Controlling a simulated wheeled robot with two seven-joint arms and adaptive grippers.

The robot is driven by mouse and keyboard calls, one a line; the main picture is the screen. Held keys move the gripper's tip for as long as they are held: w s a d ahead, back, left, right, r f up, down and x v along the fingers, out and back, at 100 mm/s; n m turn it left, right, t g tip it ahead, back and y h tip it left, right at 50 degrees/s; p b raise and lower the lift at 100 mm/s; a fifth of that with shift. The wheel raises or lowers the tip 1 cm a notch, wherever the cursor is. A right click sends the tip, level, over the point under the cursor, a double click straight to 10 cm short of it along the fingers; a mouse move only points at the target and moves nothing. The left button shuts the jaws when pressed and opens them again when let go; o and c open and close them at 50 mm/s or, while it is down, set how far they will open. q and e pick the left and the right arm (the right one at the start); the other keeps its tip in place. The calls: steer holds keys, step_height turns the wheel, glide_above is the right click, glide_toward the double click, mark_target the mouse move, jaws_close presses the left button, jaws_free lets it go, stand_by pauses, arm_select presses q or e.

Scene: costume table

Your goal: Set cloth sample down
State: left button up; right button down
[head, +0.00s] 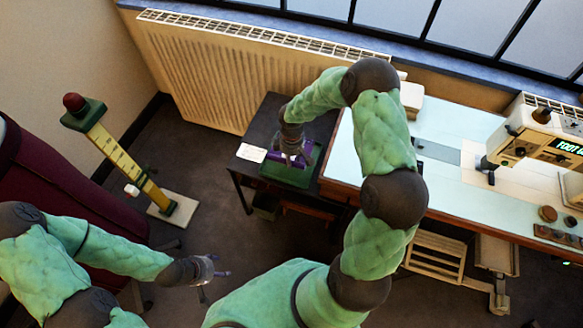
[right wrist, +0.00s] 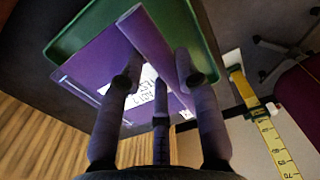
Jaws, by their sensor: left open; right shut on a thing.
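The purple cloth sample (right wrist: 92,72) is a flat piece with a raised roll or fold across it and a white printed label (right wrist: 147,97). In the head view the purple sample (head: 308,150) shows at the green tray (head: 285,175) on a small dark table. The green tray's rim (right wrist: 72,34) shows behind the sample in the right wrist view. My right gripper (right wrist: 158,76) is shut on the sample's raised part, over the tray; it also shows in the head view (head: 297,160). I cannot tell whether the sample touches the tray. My left gripper (head: 215,273) is open and empty over the floor.
The small dark table (head: 268,118) carries a white card (head: 251,153). A radiator (head: 220,75) stands behind it. A sewing table (head: 450,190) with a machine (head: 540,130) is close on the right. A yellow measuring stand (head: 125,160) and a maroon form (head: 70,185) are at left.

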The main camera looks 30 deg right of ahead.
mark_target(292, 173)
steer(key=shift+f+b, duration=1.2)
steer(key=shift+f, duration=2.1)
steer(key=shift+f, duration=0.2)
steer(key=c, duration=0.9)
jaws_free()
steer(key=shift+r, duration=0.15)
